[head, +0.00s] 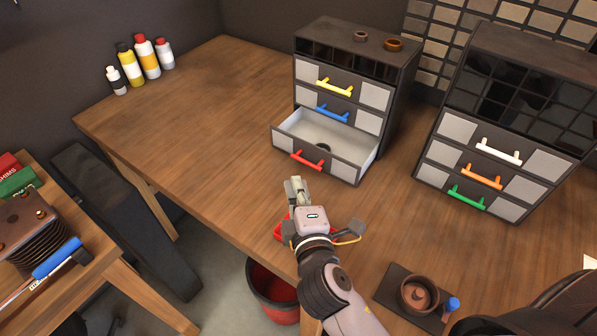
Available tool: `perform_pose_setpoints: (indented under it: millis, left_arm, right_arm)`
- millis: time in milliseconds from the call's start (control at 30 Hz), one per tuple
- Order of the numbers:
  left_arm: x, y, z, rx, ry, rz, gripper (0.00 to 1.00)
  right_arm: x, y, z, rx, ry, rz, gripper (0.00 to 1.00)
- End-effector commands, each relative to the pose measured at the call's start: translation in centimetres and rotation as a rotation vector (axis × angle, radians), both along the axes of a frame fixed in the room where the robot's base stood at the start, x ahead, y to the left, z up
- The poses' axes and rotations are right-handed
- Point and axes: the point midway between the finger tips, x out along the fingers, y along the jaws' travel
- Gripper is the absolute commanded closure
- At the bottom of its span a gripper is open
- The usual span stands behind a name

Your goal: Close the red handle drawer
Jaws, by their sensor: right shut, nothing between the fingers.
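The red handle drawer (318,152) is the bottom drawer of the left cabinet (394,108) and stands pulled out, with its inside showing. A small dark round thing (323,147) lies in it. The red handle (307,160) is on the drawer's front. My right gripper (295,184) is shut and empty, over the table in front of the drawer, just below the handle in the picture. I see no contact with the handle. My left gripper is not in view.
The yellow (334,87) and blue (332,113) handle drawers above are shut. A second cabinet (515,110) stands at the right. Several bottles (147,57) stand at the back left. A bowl (419,294) sits at the front right. The table left of the drawer is clear.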

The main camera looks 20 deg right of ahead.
Motion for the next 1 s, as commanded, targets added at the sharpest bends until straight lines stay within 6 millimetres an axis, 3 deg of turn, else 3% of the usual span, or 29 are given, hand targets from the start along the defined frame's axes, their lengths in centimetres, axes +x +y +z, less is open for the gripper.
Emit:
perform_pose_setpoints:
  millis: [33,233,500,767,1000]
  left_arm:
    - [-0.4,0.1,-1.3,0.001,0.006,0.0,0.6]
    - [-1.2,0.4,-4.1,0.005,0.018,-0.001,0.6]
    - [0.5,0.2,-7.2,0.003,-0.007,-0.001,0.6]
    - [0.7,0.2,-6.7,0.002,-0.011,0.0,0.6]
    - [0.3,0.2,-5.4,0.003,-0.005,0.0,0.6]
  right_arm:
    - [0.0,0.0,-1.2,0.0,0.0,0.0,1.0]
    - [0.0,0.0,-4.0,0.0,0.0,0.0,1.0]
    - [0.0,0.0,-7.2,0.0,-0.001,0.0,1.0]
    - [1.4,-0.1,-7.2,-0.002,-0.002,0.0,1.0]
    - [6.1,-0.7,-7.6,-0.004,-0.003,-0.001,1.0]
